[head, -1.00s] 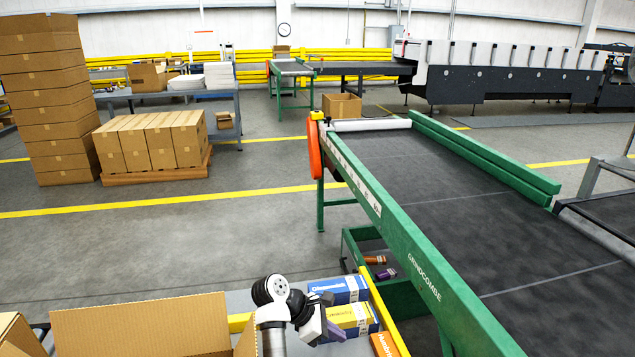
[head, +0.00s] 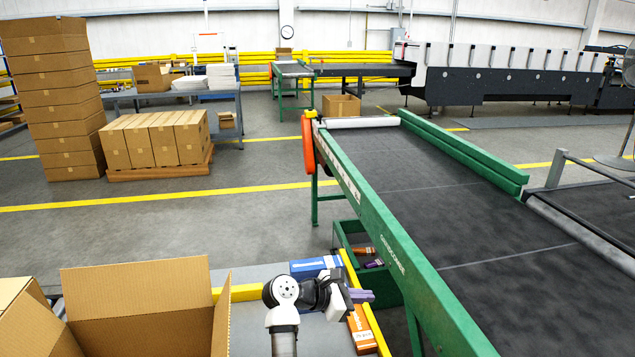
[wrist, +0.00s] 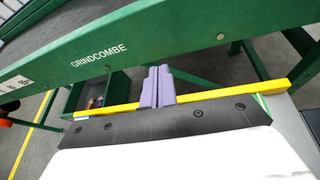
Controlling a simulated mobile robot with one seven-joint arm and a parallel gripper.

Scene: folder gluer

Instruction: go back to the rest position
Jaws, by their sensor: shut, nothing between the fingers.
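My gripper (head: 361,296) is in the lower middle of the head view, above the grey table by its yellow edge. Its purple fingers point to the right, toward the green conveyor frame. In the wrist view the fingers (wrist: 157,86) are together with nothing between them. They appear in front of the yellow edge (wrist: 110,110). My arm rises from the bottom of the head view and hides part of the table.
An open cardboard box (head: 138,315) stands at lower left. A blue carton (head: 314,266) and an orange carton (head: 361,332) lie on the table near my gripper. The conveyor's green side rail (head: 385,250) runs close on the right, with a green bin (head: 343,235) below it.

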